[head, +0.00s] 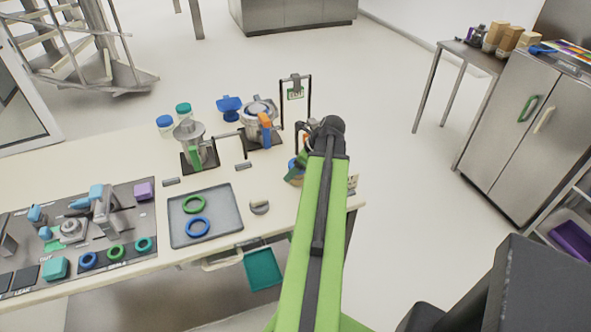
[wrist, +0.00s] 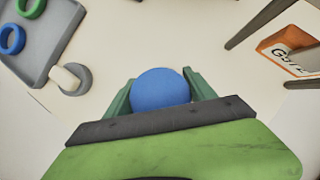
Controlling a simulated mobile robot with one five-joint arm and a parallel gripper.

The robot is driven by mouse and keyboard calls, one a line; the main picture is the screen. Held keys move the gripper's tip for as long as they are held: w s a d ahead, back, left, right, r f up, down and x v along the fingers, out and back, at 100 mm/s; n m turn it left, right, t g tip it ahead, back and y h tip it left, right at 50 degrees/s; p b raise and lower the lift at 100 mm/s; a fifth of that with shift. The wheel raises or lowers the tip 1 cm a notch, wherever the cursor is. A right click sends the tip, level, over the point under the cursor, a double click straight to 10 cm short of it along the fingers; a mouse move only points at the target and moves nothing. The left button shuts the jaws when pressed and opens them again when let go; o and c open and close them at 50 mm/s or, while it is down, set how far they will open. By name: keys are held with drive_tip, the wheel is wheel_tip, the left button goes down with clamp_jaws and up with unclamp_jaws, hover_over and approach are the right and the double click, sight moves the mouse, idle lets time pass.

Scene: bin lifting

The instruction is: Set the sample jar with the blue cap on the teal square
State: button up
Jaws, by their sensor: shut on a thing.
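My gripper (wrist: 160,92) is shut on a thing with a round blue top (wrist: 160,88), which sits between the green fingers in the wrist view. Its body is hidden below the top. In the head view my gripper (head: 295,171) is at the right end of the table, partly behind my arm, with a bit of blue at the fingers. A jar with a blue cap (head: 165,124) stands at the back left of the table beside a green-capped jar (head: 184,109). A teal squarish surface (head: 263,268) shows below the table's front edge; I cannot tell if it is the teal square.
A grey tray (head: 208,232) with a green ring and a blue ring lies left of my gripper. Metal devices (head: 258,120) on dark bases stand behind it. A dark panel (head: 130,205) with fixtures fills the left. An orange sign (wrist: 282,48) shows in the wrist view.

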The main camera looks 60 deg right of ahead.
drive_tip(key=o, duration=1.7)
drive_tip(key=shift+o, duration=0.2)
drive_tip(key=p+v, duration=1.1)
drive_tip(key=v, duration=0.1)
drive_tip(key=shift+r, duration=0.15)
